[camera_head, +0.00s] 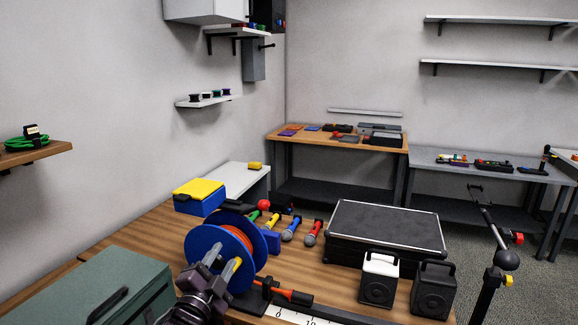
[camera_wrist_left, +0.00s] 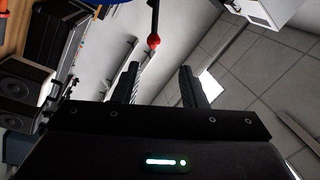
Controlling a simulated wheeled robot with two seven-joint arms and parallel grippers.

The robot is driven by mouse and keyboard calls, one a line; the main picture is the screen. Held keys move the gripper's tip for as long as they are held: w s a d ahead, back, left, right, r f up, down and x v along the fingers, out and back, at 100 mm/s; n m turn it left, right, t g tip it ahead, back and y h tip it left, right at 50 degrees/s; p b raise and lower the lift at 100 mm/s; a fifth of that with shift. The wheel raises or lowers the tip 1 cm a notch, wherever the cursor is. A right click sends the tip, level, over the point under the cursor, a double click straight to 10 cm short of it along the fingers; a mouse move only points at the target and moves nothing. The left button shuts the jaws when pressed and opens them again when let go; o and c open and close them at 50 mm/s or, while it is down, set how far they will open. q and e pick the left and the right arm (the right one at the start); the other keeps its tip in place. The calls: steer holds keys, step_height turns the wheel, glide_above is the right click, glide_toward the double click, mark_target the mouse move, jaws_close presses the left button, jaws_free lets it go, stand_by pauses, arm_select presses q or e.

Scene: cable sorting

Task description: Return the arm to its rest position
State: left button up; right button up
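My left gripper (camera_head: 221,266) is low in the middle of the head view, in front of the blue cable reel (camera_head: 203,243) with orange cable. Its two fingers also show in the left wrist view (camera_wrist_left: 160,77), spread apart with nothing between them. The wrist view looks at walls and ceiling past the fingertips, with a red ball on a dark stem (camera_wrist_left: 153,40) beyond them. Whether the fingers touch the reel cannot be told. My right gripper is not in view.
The wooden table (camera_head: 130,236) holds a green toolbox (camera_head: 105,285), a blue-and-yellow box (camera_head: 199,195), several microphones (camera_head: 291,230), a black case (camera_head: 385,231) and two small speakers (camera_head: 379,279). An orange-handled tool (camera_head: 290,295) lies right of the gripper. A black stand (camera_head: 487,296) rises at right.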

arm_select(q)
steer(key=s+a+f+n+g+y, duration=0.1)
steer(key=a+f+n+g, duration=0.1)
steer(key=f, duration=0.9)
steer(key=s+a+f+n+g+y, duration=0.1)
steer(key=s+a+f+g+y, duration=0.15)
steer(key=f, duration=0.85)
steer(key=a+f+n+g, duration=0.2)
steer(key=f, duration=0.9)
steer(key=s+a+f+n+g, duration=0.2)
steer(key=s+f, duration=0.5)
steer(key=f, duration=0.3)
steer(key=s+a+f+n+g+y, duration=0.1)
steer(key=s+f+n+g+y, duration=0.3)
steer(key=s+f, duration=1.45)
steer(key=s+f+g+h, duration=0.1)
steer(key=s+f+g, duration=0.1)
steer(key=s, duration=1)
steer(key=s+d+f+n+g+h, duration=0.1)
steer(key=s+f+g, duration=0.2)
steer(key=s, duration=0.9)
steer(key=shift+d+f+g+h, duration=0.3)
steer(key=shift+g+h, duration=0.05)
